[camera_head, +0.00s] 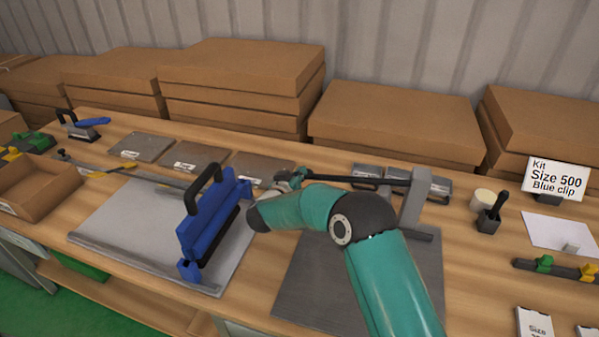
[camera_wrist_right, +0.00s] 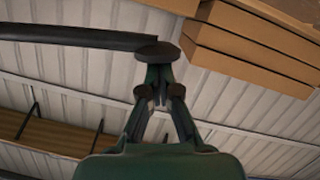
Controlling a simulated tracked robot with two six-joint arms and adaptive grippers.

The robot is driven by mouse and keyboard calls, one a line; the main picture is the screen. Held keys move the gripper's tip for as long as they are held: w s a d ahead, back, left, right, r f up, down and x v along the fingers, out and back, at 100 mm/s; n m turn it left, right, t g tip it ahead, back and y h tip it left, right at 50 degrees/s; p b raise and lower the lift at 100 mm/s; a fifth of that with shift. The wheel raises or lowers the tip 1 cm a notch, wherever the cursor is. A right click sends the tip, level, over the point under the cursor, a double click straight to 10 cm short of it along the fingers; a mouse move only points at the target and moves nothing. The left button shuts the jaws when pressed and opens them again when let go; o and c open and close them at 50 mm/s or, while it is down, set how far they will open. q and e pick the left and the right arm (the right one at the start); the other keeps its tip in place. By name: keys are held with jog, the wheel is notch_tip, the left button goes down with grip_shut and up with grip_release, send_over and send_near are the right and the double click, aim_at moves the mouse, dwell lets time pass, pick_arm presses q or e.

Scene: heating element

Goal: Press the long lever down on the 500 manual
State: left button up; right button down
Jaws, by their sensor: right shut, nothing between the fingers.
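A grey press with an upright post (camera_head: 412,200) stands on a dark grey baseplate (camera_head: 312,285), right of centre. Its long black lever (camera_head: 345,180) runs left from the post, roughly level. My right gripper (camera_head: 288,180) is at the lever's left end, partly hidden by my own teal wrist. In the right wrist view, my right gripper (camera_wrist_right: 158,72) is shut and empty, its fingertips right at the round dark knob (camera_wrist_right: 158,52) on the end of the lever (camera_wrist_right: 75,36). They seem to touch it. My left gripper is not in view.
A blue press (camera_head: 205,228) with a black handle stands on a light plate just left of my right arm. A "Size 500, Blue clip" sign (camera_head: 557,180) is at the right. Cardboard boxes (camera_head: 395,122) line the back. A brown tray (camera_head: 38,187) is at the left.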

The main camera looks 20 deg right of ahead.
jog(key=shift+s+f, duration=0.25)
jog(key=shift+f, duration=0.7)
notch_tip(320, 180, up, 6)
jog(key=a+f+p, duration=0.1)
jog(key=p, duration=0.3)
jog(key=r+b+v, duration=0.1)
jog(key=b+v, duration=0.2)
jog(key=v, duration=0.6)
jog(key=shift+w+a, duration=0.25)
